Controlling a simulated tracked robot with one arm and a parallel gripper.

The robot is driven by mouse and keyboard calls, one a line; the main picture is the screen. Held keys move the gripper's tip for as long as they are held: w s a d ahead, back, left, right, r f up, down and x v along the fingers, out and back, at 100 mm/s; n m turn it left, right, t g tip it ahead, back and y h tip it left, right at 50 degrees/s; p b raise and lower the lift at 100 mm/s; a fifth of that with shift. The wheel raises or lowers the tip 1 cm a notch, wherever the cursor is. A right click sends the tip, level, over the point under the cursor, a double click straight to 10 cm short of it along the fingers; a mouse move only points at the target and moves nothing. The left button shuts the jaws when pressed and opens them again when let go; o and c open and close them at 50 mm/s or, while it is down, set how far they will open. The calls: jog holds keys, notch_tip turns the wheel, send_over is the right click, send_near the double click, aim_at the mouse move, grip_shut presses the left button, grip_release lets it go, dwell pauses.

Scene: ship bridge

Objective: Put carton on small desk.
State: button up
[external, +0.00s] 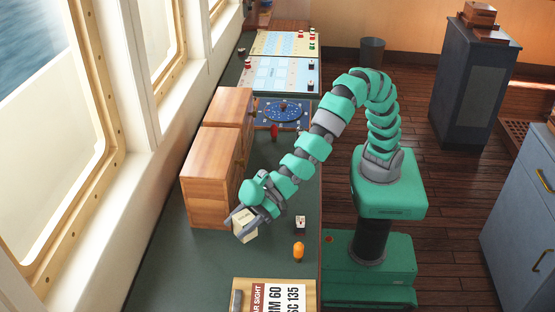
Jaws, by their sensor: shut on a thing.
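My gripper (246,229) is at the lower middle of the external view, over the long dark green counter beside the windows. It is shut on a small cream carton (245,226), which is partly hidden by the fingers. I cannot tell whether the carton touches the counter. A wooden cabinet (207,180) stands just behind and left of the gripper. I cannot tell which piece of furniture is the small desk.
A small white block (300,222) and an orange item (298,252) stand right of the gripper. A sign board (273,294) lies at the front. A red item (274,131) is beside the cabinet. A dark cabinet (470,85) and a blue-grey cabinet (522,210) stand at right.

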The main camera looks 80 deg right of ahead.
jog(key=shift+f+b, duration=0.45)
jog(key=shift+f, duration=1.35)
jog(key=shift+f, duration=0.1)
jog(key=o, duration=1)
jog(key=shift+s+d+r, duration=0.25)
jog(key=shift+r, duration=0.1)
jog(key=shift+o, duration=0.5)
jog(key=p+v, duration=0.1)
jog(key=v, duration=1)
jog(key=shift+p, duration=0.3)
